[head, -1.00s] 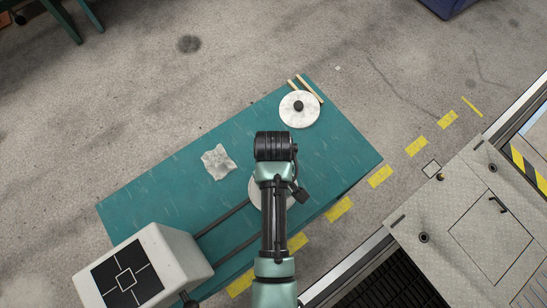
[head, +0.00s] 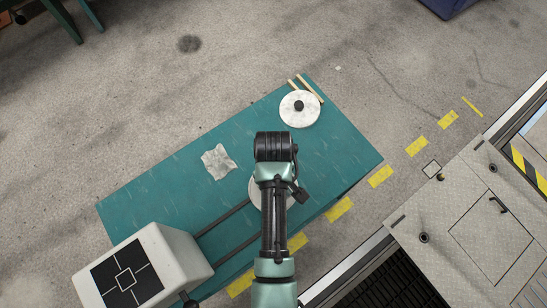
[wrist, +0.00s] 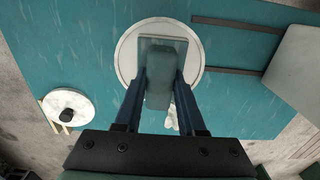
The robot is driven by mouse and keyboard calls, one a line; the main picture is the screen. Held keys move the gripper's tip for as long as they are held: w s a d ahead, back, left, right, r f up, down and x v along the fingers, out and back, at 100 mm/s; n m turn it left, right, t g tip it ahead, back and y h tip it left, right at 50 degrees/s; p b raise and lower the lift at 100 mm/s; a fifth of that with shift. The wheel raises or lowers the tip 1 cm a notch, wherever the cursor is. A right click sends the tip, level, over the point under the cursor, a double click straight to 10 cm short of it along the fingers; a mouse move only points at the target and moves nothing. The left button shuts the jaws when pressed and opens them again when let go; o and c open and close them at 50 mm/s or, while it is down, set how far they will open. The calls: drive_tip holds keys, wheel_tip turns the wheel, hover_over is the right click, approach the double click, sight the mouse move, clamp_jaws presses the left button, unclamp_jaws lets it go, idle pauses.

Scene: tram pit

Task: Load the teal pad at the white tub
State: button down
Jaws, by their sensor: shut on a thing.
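My gripper (wrist: 160,84) is shut on a grey-teal pad (wrist: 158,80), held between its two fingers. In the wrist view the pad overlaps the round white tub (wrist: 125,50); I cannot tell its height above it or whether they touch. A flat grey-teal square (wrist: 178,44) shows inside the tub's rim, partly behind the held pad. In the head view the tub (head: 254,190) shows only as a pale edge beside my arm, which hides most of it, the gripper and the pad.
A white round lid (head: 299,117) with a black knob lies on the teal table (head: 150,203), partly over two wooden sticks (head: 308,87). A crumpled white cloth (head: 218,161) lies left of my arm. A white box (head: 180,252) with a black marked panel is at lower left.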

drive_tip(key=shift+f, duration=0.45)
idle(1.6)
drive_tip(key=shift+s, duration=0.1)
wheel_tip(320, 180, up, 7)
drive_tip(key=p, duration=0.7)
drive_tip(key=shift+r+p, duration=0.15)
drive_tip(key=shift+p, duration=0.2)
